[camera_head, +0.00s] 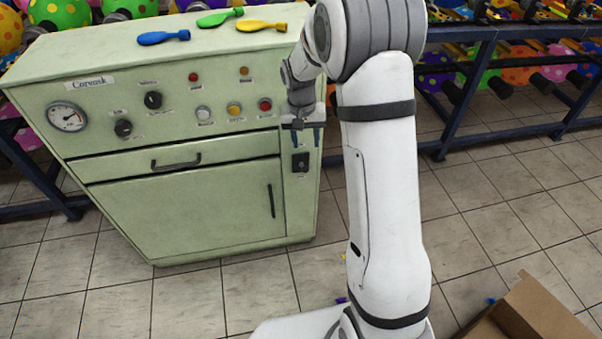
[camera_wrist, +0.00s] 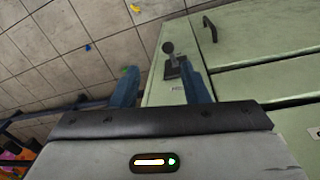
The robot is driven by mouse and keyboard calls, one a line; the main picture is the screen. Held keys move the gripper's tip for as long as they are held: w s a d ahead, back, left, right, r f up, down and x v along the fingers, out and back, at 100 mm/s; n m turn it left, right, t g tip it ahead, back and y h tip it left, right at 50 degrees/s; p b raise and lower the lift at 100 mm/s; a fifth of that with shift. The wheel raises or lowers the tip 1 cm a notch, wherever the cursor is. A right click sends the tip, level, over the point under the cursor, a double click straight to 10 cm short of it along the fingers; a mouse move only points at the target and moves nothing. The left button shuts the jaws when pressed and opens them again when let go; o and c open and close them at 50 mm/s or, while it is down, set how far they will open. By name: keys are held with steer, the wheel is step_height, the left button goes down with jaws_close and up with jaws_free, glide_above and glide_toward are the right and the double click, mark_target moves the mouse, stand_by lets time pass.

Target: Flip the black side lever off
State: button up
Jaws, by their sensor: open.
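The black side lever (camera_head: 300,161) sits on a small dark plate on the front of the green machine (camera_head: 180,220), at its right side below the buttons. In the wrist view the lever (camera_wrist: 168,47) shows a round knob on a stem, between the two blue fingers and beyond their tips. My gripper (camera_head: 303,141) is just above the lever in the head view and points at the machine's front. In the wrist view my gripper (camera_wrist: 160,72) is open and empty, its fingers apart. I cannot tell from the pictures whether the fingertips touch the lever plate.
A drawer handle (camera_head: 176,163) and a door handle (camera_head: 271,201) stick out of the machine's front. A cardboard box (camera_head: 530,312) stands at the lower right. Blue racks (camera_head: 470,70) stand behind. Tiled floor lies open in front.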

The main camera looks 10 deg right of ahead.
steer(key=b, duration=0.2)
glide_above(305, 167)
steer(key=shift+g, duration=0.3)
steer(key=f, duration=0.8)
steer(key=shift+w+a+f, duration=0.15)
steer(key=shift+a+f, duration=0.2)
steer(key=shift+a, duration=0.05)
steer(key=f, duration=0.4)
steer(key=d+f, duration=0.1)
steer(key=f, duration=0.2)
steer(key=shift+f, duration=0.1)
steer(key=shift+c, duration=0.5)
jaws_close()
